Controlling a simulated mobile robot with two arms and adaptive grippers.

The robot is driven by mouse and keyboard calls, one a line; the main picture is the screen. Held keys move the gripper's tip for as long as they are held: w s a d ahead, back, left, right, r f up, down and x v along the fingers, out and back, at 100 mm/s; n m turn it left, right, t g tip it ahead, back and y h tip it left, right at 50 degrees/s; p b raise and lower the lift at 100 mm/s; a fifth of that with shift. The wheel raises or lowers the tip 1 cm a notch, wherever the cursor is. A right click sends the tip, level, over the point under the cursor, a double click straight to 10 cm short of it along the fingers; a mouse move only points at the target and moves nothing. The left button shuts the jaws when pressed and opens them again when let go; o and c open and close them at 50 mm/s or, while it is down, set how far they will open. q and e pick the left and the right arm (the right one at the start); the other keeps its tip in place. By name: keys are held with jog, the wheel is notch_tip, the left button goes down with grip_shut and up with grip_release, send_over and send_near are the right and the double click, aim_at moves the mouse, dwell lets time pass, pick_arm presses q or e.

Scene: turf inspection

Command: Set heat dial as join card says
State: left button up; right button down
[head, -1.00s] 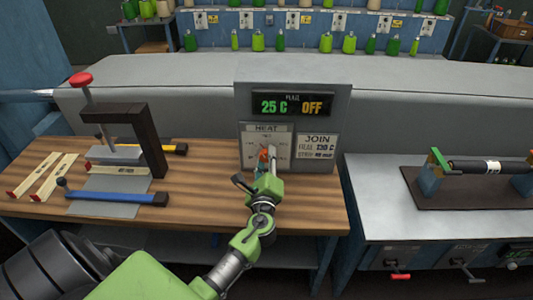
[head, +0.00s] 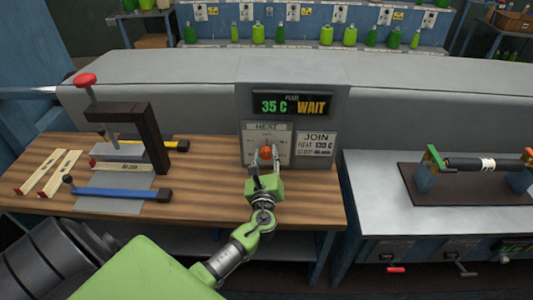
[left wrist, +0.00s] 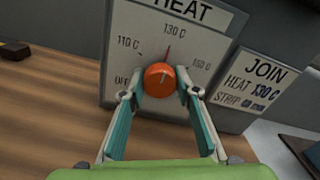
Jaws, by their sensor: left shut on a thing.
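The orange heat dial (left wrist: 160,80) is on an upright panel marked OFF, 110 C, 130 C and a further mark at right. Its red pointer (left wrist: 168,52) points up at about 130 C. My left gripper (left wrist: 161,92) is shut on the dial, one finger on each side; in the head view the gripper (head: 264,160) partly hides the dial (head: 266,153). The JOIN card (left wrist: 259,88) beside it reads HEAT 130 C, with a strip line below that is hard to read. The display (head: 292,105) above shows 35 C and WAIT. My right gripper is not in view.
A press with a red knob (head: 85,79) stands on the wooden bench (head: 215,190), with blue-handled (head: 110,193) and yellow-handled tools around it. A metal table (head: 390,205) with a roller (head: 470,164) is at right. Green bottles line the back.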

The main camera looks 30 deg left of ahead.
pick_arm(q)
jog(key=shift+w+a+r, duration=0.15)
jog(key=shift+a+r, duration=0.1)
jog(key=shift+r, duration=0.3)
jog(key=o, duration=1.1)
jog(key=shift+d+f, duration=0.1)
jog(key=shift+f, duration=0.2)
jog(key=v, duration=1.2)
